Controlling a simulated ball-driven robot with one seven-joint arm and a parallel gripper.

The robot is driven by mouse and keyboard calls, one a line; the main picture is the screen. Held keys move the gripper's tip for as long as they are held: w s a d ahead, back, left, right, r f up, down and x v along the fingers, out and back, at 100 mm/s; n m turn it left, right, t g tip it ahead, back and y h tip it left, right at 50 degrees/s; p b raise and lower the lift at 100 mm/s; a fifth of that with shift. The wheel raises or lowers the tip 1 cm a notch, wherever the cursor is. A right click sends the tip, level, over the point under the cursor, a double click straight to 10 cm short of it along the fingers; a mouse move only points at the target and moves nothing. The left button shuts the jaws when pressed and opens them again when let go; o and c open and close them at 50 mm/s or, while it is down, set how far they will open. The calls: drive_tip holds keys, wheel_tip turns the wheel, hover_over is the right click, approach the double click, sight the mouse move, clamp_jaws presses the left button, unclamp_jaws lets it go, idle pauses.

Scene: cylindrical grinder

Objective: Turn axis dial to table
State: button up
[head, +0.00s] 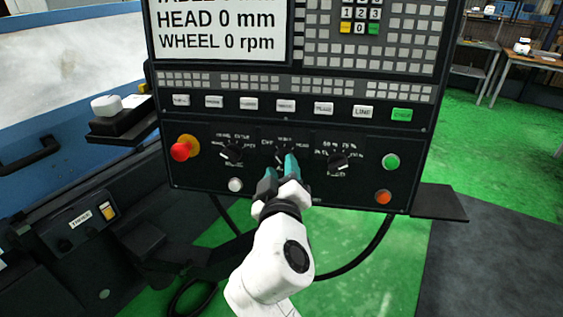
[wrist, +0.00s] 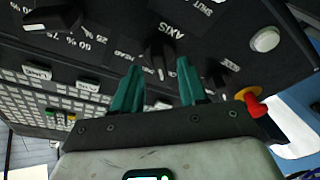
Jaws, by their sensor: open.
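The axis dial (head: 283,153) is the middle of three black knobs on the lower control panel, partly hidden behind my gripper in the head view. In the wrist view, which is turned upside down, the black axis dial (wrist: 158,45) shows under the word AXIS, with a white mark at its end. The small labels around it are too blurred to tell which one the mark points at. My gripper (head: 280,166) has its teal fingers apart just in front of the dial. In the wrist view the fingers (wrist: 160,70) lie to either side of the dial's line, with nothing held.
Another knob (head: 232,153) sits left of the dial and a percent knob (head: 338,162) right of it. A red emergency button (head: 183,150) is at the far left, green (head: 391,161) and orange (head: 383,197) buttons at the right. The screen (head: 222,30) is above.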

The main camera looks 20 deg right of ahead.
drive_tip(key=shift+x, duration=0.85)
clamp_jaws()
